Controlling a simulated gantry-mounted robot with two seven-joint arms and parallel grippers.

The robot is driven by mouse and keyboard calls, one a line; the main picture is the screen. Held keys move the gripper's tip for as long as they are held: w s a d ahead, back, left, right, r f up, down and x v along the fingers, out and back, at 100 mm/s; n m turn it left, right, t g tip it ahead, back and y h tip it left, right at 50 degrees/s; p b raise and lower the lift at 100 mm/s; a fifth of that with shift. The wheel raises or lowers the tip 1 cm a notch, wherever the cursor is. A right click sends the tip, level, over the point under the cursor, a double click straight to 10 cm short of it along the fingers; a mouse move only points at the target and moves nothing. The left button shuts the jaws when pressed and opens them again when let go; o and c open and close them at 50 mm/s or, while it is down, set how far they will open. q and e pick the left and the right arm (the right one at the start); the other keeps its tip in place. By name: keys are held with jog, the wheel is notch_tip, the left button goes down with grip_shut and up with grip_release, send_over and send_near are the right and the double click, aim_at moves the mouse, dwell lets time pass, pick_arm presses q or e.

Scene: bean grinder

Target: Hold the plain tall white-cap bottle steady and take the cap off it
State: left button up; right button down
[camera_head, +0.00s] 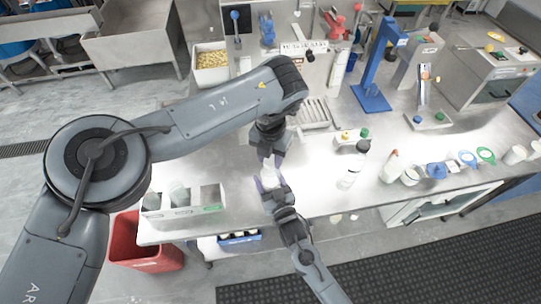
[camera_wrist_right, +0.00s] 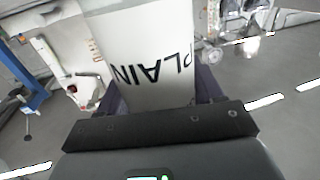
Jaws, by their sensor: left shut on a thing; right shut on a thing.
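The plain bottle (camera_wrist_right: 145,60) fills the middle of the right wrist view, a white body with the black letters PLAIN. In the head view only a small white part of the bottle (camera_head: 269,172) shows between my grippers. My right gripper (camera_head: 268,184) is shut on the bottle's body from the front; its fingers also show on both sides of the bottle in the right wrist view (camera_wrist_right: 158,100). My left gripper (camera_head: 271,159) reaches down from above and is shut at the bottle's top end. The white cap is hidden by it, so I cannot tell whether the cap is still seated.
A white bottle with a black top (camera_head: 352,165) stands to the right on the steel table (camera_head: 325,190). Several small containers line the right side. A sectioned white bin (camera_head: 184,211) is at the front left, and a red bin (camera_head: 146,258) is on the floor.

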pick_arm(q)
jog(key=n, duration=0.7)
jog(key=shift+n, duration=0.4)
jog(key=n, duration=1)
jog(key=shift+r, duration=0.1)
jog(key=n, duration=0.4)
jog(key=shift+n, duration=0.4)
jog(key=n, duration=0.6)
jog(key=shift+n, duration=0.4)
jog(key=shift+r, duration=0.35)
jog(key=shift+r, duration=0.75)
